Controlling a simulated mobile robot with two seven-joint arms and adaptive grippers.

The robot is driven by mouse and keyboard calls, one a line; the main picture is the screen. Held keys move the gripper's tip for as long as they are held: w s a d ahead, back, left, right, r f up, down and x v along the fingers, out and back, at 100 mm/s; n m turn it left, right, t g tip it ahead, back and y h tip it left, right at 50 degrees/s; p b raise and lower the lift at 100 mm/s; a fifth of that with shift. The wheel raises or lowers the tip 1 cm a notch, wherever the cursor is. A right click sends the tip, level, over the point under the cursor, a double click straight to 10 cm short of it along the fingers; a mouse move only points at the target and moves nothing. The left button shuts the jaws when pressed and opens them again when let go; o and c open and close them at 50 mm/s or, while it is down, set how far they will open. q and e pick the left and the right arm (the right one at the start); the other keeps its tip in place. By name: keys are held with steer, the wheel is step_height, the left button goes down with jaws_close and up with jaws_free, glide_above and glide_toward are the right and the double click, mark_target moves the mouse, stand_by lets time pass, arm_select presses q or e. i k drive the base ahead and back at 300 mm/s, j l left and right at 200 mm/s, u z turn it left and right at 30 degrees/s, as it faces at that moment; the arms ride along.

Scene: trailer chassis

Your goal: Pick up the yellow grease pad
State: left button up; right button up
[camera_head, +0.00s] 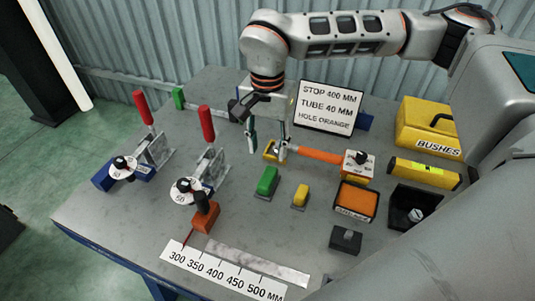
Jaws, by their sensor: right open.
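My right gripper (268,143) is pointing down over the back middle of the table, with its fingers apart. A small yellow piece (270,155) shows low between and just behind the fingertips, partly hidden by them; I cannot tell whether they touch it. A small yellow block (300,195) stands nearer the front, right of a green block (267,181). No readable label tells which yellow piece is the grease pad. My left gripper is not in view.
A sign (328,106) stands behind. Red-handled clamps (207,125) are at left. A yellow BUSHES box (425,127), yellow level (424,174) and orange-topped tray (356,200) are right.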

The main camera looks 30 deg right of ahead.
mark_target(299, 203)
steer(key=k+j, duration=0.5)
steer(key=k, duration=0.2)
steer(key=k+j, duration=0.5)
steer(key=k, duration=0.15)
